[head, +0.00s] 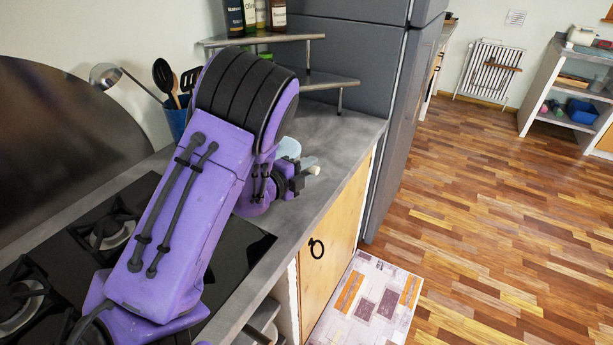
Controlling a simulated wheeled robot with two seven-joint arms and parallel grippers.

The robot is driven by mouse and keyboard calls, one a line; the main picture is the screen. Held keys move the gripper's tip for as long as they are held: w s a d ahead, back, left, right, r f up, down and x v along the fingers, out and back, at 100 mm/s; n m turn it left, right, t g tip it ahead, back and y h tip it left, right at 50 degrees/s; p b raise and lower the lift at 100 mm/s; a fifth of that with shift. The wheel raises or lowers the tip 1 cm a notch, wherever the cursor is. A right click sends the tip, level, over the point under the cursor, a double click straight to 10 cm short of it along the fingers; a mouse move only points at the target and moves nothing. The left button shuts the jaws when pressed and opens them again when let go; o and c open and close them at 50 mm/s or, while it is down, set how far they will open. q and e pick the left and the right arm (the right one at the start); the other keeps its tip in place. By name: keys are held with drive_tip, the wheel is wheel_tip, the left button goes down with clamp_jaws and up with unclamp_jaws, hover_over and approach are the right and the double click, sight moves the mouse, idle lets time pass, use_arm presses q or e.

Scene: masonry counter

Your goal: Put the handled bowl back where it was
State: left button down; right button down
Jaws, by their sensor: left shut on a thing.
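My left gripper (303,172) is over the counter near its front edge, at the end of the purple arm, and is shut on the handled bowl. Only a pale blue part of the bowl (288,148) shows, just behind the gripper; the rest is hidden by my arm and wrist. A small cream-coloured piece shows at the fingertips. I cannot tell whether the bowl touches the counter. My right gripper is not in view.
A grey counter (345,140) has free room right of the gripper. Behind stand a corner shelf (318,37) with bottles and a blue utensil holder (176,122). A black gas hob (240,245) lies at the left, a tall grey fridge (385,110) at the right.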

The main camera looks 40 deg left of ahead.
use_arm(q)
drive_tip(key=shift+w+a+f, duration=0.2)
drive_tip(key=shift+f, duration=0.05)
drive_tip(key=f, duration=0.3)
drive_tip(key=shift+w+a+f, duration=0.15)
drive_tip(key=shift+a+f, duration=0.05)
drive_tip(key=shift+f, duration=0.1)
drive_tip(key=shift+d+f, duration=0.1)
drive_tip(key=c, duration=0.9)
unclamp_jaws()
drive_tip(key=shift+o, duration=0.2)
drive_tip(key=s+b, duration=0.1)
drive_tip(key=s, duration=0.2)
drive_tip(key=s+r+b, duration=0.1)
drive_tip(key=s, duration=0.3)
drive_tip(key=s+a+r+b, duration=0.1)
drive_tip(key=s+b, duration=0.1)
drive_tip(key=s, duration=0.2)
drive_tip(key=shift+s, duration=0.15)
drive_tip(key=shift+s+r, duration=0.2)
drive_tip(key=shift+s, duration=0.15)
